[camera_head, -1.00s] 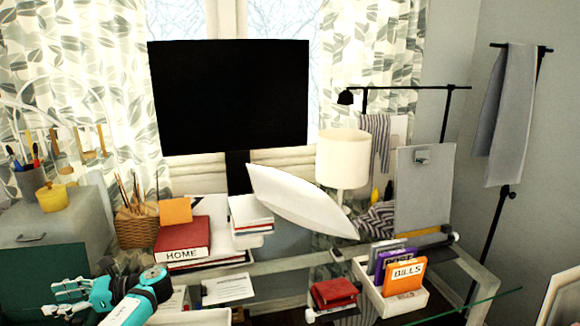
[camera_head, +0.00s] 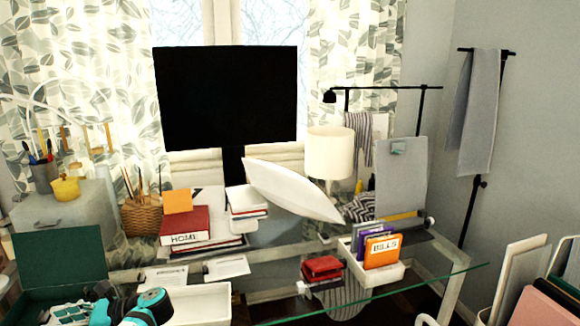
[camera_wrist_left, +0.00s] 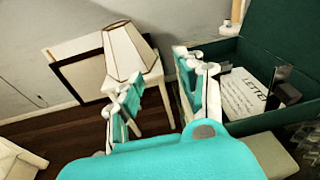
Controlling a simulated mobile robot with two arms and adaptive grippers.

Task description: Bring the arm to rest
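My left gripper (camera_head: 68,312), teal and white, sits low at the left of the head view, in front of a dark green open box (camera_head: 60,255). It is partly cut off by the bottom edge. In the left wrist view its two fingers stand apart with a gap between them (camera_wrist_left: 155,92), and nothing is held. The green box also shows at the right of the wrist view (camera_wrist_left: 285,40), with a paper marked LETTE (camera_wrist_left: 245,95) inside. My right gripper cannot be made out in the head view.
A glass desk holds a white tray (camera_head: 202,305), red books (camera_head: 185,224), a white file holder (camera_head: 375,275) and a red stack (camera_head: 321,267). A black monitor (camera_head: 225,97) and lamp (camera_head: 329,152) stand behind. Boards and folders (camera_head: 525,275) lean at the right.

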